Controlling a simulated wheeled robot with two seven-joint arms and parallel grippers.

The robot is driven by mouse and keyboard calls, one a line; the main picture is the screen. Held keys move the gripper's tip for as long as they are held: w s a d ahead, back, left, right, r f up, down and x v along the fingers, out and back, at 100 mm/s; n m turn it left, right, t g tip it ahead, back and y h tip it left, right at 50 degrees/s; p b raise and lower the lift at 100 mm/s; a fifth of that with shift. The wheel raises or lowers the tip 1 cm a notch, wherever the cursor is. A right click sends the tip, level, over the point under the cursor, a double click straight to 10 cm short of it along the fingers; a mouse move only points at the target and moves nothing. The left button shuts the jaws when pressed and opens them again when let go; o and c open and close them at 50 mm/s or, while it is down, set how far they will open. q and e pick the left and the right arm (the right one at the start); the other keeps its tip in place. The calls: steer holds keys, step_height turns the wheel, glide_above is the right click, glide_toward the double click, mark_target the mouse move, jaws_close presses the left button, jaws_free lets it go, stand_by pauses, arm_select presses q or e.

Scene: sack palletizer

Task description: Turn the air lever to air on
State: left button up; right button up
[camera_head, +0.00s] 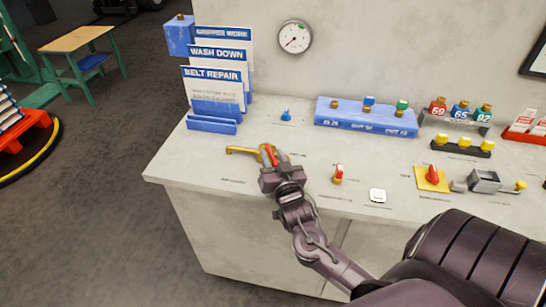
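A brass-yellow pipe (240,151) with a red handle (269,154) lies on the counter at the left; it looks like the air lever, but its label is too small to read. My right gripper (273,164) is right at the red handle, its fingers pointing away from me toward it. The gripper covers the near part of the handle and the right end of the pipe. The fingers are too small and dark to tell whether they are closed on the handle. My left gripper is out of view.
A small red-handled valve (338,173), a white button (377,195) and a red knob on a yellow plate (432,178) stand to the right. Behind are card signs (215,88), a blue block (366,118) and a wall gauge (295,37).

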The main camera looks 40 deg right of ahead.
steer(key=shift+s+a+f, duration=0.15)
steer(key=shift+s, duration=0.3)
steer(key=b+v, duration=0.1)
steer(key=v, duration=0.5)
steer(key=shift+s+a+b, duration=0.15)
steer(key=shift+s+b, duration=0.15)
steer(key=shift+s, duration=0.1)
